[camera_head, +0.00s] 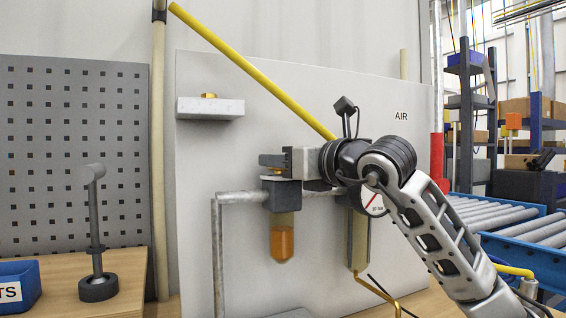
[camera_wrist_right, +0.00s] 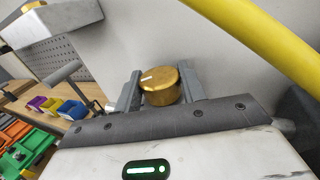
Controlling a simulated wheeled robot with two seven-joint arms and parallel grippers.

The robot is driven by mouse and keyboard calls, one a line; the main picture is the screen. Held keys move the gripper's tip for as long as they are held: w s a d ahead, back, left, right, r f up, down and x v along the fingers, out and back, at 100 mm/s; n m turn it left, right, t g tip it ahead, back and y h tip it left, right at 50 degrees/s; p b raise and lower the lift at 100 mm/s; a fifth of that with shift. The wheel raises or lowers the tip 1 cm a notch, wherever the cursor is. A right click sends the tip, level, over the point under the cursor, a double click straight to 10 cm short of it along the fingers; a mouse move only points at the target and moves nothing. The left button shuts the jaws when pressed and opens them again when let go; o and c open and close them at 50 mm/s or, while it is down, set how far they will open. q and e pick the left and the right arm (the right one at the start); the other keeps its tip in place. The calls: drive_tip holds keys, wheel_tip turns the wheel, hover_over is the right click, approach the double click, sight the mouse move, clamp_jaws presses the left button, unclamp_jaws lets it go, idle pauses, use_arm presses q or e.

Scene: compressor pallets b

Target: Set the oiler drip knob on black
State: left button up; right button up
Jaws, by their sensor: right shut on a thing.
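The oiler (camera_head: 283,196) is a dark grey block on a grey pipe with an amber-filled clear bowl (camera_head: 282,241) below it. Its brass drip knob (camera_wrist_right: 160,90) shows in the right wrist view, with a short white line on its top. My right gripper (camera_wrist_right: 160,84) is shut on the knob, one grey finger on each side. In the head view my right gripper (camera_head: 273,166) reaches in from the right at the top of the oiler and mostly hides the knob. No black mark can be made out around the knob. My left gripper is not in view.
A pale block (camera_head: 211,109) with a brass fitting is on the panel (camera_head: 240,150) at upper left. A yellow tube (camera_head: 250,68) slants down behind my right wrist. A pressure gauge (camera_head: 375,203) is partly hidden by my arm. A grey stand (camera_head: 97,240) and blue bin (camera_head: 18,287) are at left.

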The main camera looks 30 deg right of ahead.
drive_tip(key=n+g+y, duration=0.1)
drive_tip(key=y, duration=0.1)
drive_tip(key=n+g+y+p, duration=0.1)
drive_tip(key=n+y+p, duration=0.1)
drive_tip(key=y, duration=0.1)
drive_tip(key=shift+d+r+n+g+y, duration=0.2)
drive_tip(key=shift+r+n+g+y, duration=0.1)
drive_tip(key=shift+n+g, duration=0.1)
drive_tip(key=shift+f+n+g+y+p, duration=0.1)
drive_tip(key=shift+n+g+y+p, duration=0.35)
drive_tip(key=shift+n+g+y, duration=0.2)
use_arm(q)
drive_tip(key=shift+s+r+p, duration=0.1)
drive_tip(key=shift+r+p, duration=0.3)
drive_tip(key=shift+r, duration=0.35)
use_arm(e)
drive_tip(key=shift+n+g+y, duration=0.75)
drive_tip(key=shift+y, duration=0.1)
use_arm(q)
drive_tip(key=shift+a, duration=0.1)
use_arm(e)
drive_tip(key=shift+f, duration=0.1)
drive_tip(key=o, duration=1)
drive_tip(key=shift+c, duration=0.2)
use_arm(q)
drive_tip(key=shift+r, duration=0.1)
